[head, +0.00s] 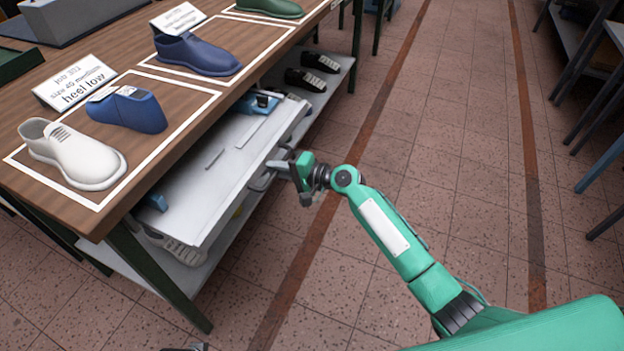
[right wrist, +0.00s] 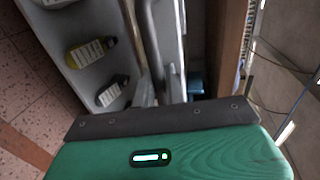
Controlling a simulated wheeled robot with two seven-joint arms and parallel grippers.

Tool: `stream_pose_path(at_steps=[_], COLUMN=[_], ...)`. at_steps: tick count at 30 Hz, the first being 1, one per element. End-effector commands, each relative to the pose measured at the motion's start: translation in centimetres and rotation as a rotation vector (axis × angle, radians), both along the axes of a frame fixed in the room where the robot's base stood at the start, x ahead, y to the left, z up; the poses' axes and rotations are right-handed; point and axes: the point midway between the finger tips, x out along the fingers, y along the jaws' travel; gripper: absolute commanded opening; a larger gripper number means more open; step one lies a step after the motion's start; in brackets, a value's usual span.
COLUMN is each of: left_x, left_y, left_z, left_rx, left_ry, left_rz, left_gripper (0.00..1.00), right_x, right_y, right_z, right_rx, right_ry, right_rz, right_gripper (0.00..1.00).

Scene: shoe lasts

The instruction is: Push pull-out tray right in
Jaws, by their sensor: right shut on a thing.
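The pull-out tray (head: 205,180) is a flat grey-white drawer under the wooden bench top. It sticks out past the bench's front edge. My right gripper (head: 285,170) is at the tray's front edge, shut on its handle. In the right wrist view the bar-like handle (right wrist: 148,40) runs between the fingers of my right gripper (right wrist: 160,88). A small dark piece at the bottom edge of the head view may be the tip of my left gripper (head: 188,347); its fingers cannot be made out.
On the bench top (head: 150,75) stand a white shoe last (head: 75,155), blue lasts (head: 130,108) and label cards. A lower shelf (head: 325,82) holds dark lasts. The tiled floor (head: 450,130) to the right is clear.

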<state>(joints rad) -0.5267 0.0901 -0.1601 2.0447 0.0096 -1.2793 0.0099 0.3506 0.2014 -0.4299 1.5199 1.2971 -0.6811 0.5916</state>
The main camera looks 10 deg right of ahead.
Motion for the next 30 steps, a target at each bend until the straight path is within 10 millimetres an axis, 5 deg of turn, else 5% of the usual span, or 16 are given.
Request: stream_pose_path(at_steps=[6,13,21,30], left_x=[0.2,-0.3,-0.9,-1.1], left_y=[0.0,0.2,0.4,0.5], left_z=[3.6,7.4,10.0,10.6], left_rx=[-0.010,-0.014,-0.018,-0.017], left_ry=[-0.050,-0.091,-0.118,-0.122], left_rz=[0.001,0.002,0.002,0.003], left_gripper=[0.75,0.75,0.75,0.75], right_x=[4.1,7.0,8.6,9.0], right_y=[6.3,10.5,12.8,13.2], right_z=[-0.2,-0.1,-0.1,0.2], right_rx=[0.003,0.003,0.001,0.002], right_ry=[-0.003,-0.002,-0.001,-0.002], right_rz=[0.003,0.001,0.000,-0.001], right_gripper=[0.00,0.00,0.00,0.00])
